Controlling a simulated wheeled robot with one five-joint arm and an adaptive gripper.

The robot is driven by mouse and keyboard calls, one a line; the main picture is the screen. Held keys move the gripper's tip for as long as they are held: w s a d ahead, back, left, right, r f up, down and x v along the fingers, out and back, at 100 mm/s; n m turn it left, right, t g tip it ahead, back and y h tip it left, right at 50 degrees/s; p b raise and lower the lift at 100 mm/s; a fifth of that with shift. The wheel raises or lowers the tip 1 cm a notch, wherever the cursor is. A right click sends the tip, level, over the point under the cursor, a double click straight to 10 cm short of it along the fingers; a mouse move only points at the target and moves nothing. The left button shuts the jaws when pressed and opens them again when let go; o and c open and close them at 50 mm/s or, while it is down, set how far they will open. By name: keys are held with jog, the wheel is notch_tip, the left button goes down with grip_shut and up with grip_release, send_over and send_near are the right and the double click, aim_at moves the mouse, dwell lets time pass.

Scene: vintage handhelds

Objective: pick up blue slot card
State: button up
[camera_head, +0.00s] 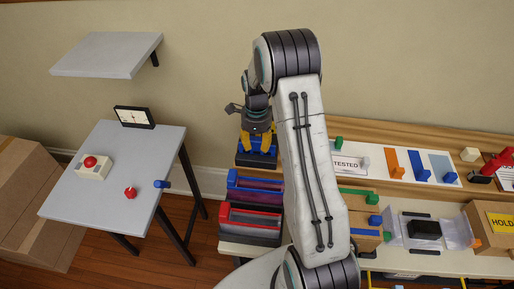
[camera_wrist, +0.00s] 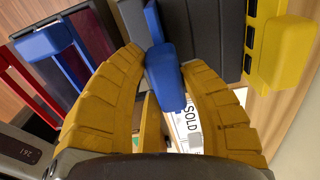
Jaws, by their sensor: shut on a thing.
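My gripper (camera_head: 257,140) is over the dark block with blue parts (camera_head: 257,158) behind the blue and red racks. In the wrist view its yellow fingers (camera_wrist: 165,68) are shut on the blue slot card (camera_wrist: 168,88), one finger on each side of its thick blue end. A thinner blue part of the card runs up beside a grey block (camera_wrist: 214,30). I cannot tell whether the card is seated in that block or clear of it. In the head view the card is hard to separate from the blue parts under the fingers.
A blue rack (camera_head: 256,184) and a red rack (camera_head: 250,218) stand in front of my gripper. In the wrist view a yellow piece (camera_wrist: 285,52) is close on the right and a blue-ended piece (camera_wrist: 42,42) on the left. A grey side table (camera_head: 150,205) stands left.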

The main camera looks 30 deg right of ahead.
dwell(0.4)
jog(key=shift+r, duration=0.75)
jog(key=r, duration=0.1)
jog(key=d+r+b, duration=0.1)
jog(key=r, duration=0.1)
jog(key=d+r, duration=0.2)
jog(key=d, duration=0.1)
jog(key=s+d+r+b, duration=0.1)
jog(key=d+r, duration=0.1)
jog(key=d, duration=0.2)
jog(key=d+r, duration=0.2)
jog(key=d, duration=0.1)
jog(key=shift+s+d+r+b, duration=0.2)
jog(key=shift+d+r+b, duration=0.1)
jog(key=shift+b, duration=0.1)
jog(key=shift+c, duration=0.2)
